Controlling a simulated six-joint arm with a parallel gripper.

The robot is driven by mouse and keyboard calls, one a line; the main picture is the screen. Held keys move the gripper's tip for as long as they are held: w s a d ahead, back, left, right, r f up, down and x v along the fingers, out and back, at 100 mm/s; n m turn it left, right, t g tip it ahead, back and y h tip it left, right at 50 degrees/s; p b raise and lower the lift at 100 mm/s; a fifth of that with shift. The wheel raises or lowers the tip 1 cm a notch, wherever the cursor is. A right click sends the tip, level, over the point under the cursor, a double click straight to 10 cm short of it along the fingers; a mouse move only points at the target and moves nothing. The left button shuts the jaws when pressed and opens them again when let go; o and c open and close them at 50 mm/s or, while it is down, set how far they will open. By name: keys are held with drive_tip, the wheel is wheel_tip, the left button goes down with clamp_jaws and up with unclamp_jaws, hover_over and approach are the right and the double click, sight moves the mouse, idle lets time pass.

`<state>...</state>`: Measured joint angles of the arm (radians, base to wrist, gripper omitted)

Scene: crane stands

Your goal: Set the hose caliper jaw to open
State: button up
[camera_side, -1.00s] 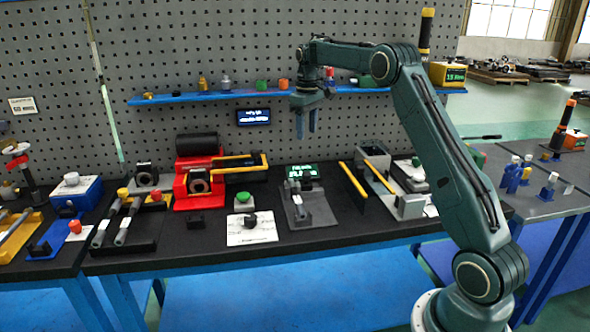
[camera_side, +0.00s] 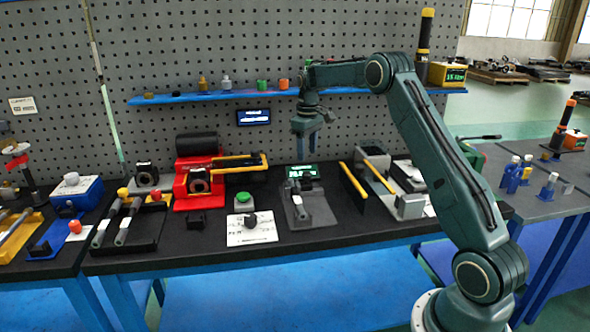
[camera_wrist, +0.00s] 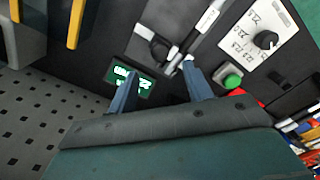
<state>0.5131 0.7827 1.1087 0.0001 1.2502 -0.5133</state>
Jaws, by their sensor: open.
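What looks like the hose caliper is a grey plate (camera_side: 299,218) with a dark sliding part and a pale bar, lying on the black bench top. A green-lit display (camera_side: 301,171) stands just behind it. In the wrist view the caliper's pale bar (camera_wrist: 208,20) and the display (camera_wrist: 131,79) show ahead of the fingers. The exact jaw setting is too small to read. My gripper (camera_side: 309,153) hangs above the display and the back of the caliper, fingers down, apart and empty. In the wrist view my gripper (camera_wrist: 160,73) has its two blue fingers spread, touching nothing.
Left of the caliper are a white card with a black knob (camera_side: 253,221) and a green button (camera_side: 243,198). A red clamp stand (camera_side: 180,188) with a yellow bar stands further left. Yellow-edged rails (camera_side: 353,180) stand at the right. A blue shelf (camera_side: 190,97) crosses the pegboard behind.

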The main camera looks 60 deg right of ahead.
sight(307, 172)
wheel_tip(307, 172, down, 8)
drive_tip(key=shift+r, duration=0.25)
